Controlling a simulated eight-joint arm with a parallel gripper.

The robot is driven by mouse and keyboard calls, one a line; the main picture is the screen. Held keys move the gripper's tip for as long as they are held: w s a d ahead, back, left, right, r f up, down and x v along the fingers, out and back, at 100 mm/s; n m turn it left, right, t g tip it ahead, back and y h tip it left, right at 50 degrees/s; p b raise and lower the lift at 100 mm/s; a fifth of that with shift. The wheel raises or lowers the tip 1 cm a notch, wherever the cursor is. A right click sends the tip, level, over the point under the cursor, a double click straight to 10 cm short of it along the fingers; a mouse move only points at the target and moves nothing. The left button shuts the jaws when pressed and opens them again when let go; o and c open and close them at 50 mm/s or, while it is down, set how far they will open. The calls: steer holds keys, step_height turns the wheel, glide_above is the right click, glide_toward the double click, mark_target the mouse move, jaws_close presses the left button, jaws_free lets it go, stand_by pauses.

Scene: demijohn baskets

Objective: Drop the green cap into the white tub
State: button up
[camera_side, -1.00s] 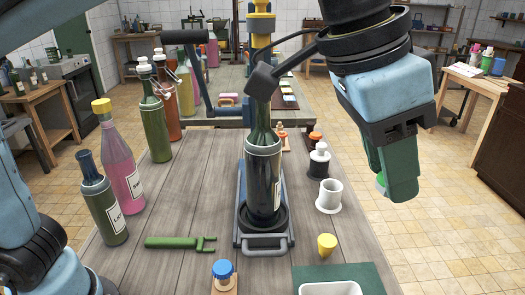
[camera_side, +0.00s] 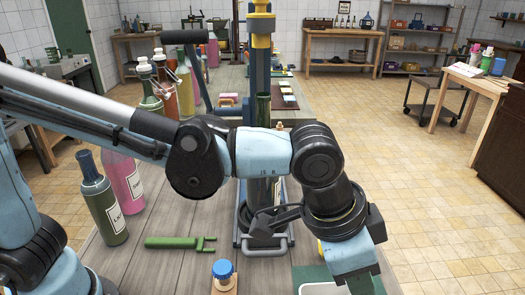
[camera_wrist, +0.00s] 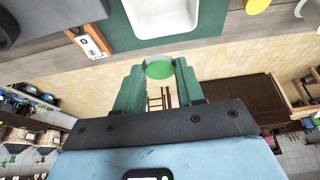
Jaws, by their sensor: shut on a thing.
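The green cap (camera_wrist: 159,70) shows in the wrist view between the green fingertips of my gripper (camera_wrist: 158,78), which is shut on it. The white tub (camera_wrist: 163,22) lies just beyond the cap in that view, with its opening facing up and its inside looking empty. In the side view the tub (camera_side: 318,289) is cut off by the bottom edge, and my gripper (camera_side: 357,278) is just right of it. The fingertips and cap are out of sight there. The cap appears beside the tub, not over it; its height cannot be told.
The tub stands on a green mat (camera_side: 307,272) at the bench's front edge. A blue-capped piece (camera_side: 223,270) on a small wooden block stands left of it. A green wrench-like tool (camera_side: 180,243) lies further left. My arm hides much of the dark bottle in the stand.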

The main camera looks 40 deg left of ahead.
steer(key=shift+f, duration=2.25)
steer(key=o, duration=1.1)
steer(key=shift+r, duration=0.15)
steer(key=v, duration=1.2)
steer(key=a+f+n+t+y, duration=0.1)
steer(key=a+f+n, duration=0.1)
steer(key=a, duration=0.7)
steer(key=w+a+f+n+t+y, duration=0.1)
steer(key=a+f+n, duration=0.2)
steer(key=a, duration=0.7)
steer(key=a+f+n+t+y, duration=0.1)
steer(key=a+f+n+t, duration=0.1)
steer(key=a, duration=0.8)
steer(key=shift+w+f+n, duration=0.4)
steer(key=shift+f+n, duration=0.35)
steer(key=shift+n, duration=0.25)
